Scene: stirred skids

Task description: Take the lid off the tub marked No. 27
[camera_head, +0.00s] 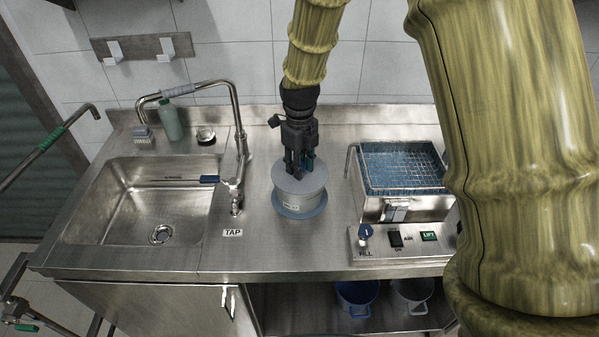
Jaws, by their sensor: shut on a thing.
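A round tub (292,204) with a pale body and a small label stands upright on the steel counter, on a wider blue base. The writing on the label is too small to read. A flat grey lid (283,182) sits on top of the tub. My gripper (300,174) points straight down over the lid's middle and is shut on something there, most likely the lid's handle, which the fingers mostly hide. I cannot see any gap between lid and tub.
A sink (150,222) with a tall tap (236,150) lies left of the tub. A water bath with a wire basket (402,168) and a control panel (400,244) stands to the right. A green bottle (171,120) is at the back left. Buckets (357,298) sit on the shelf below.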

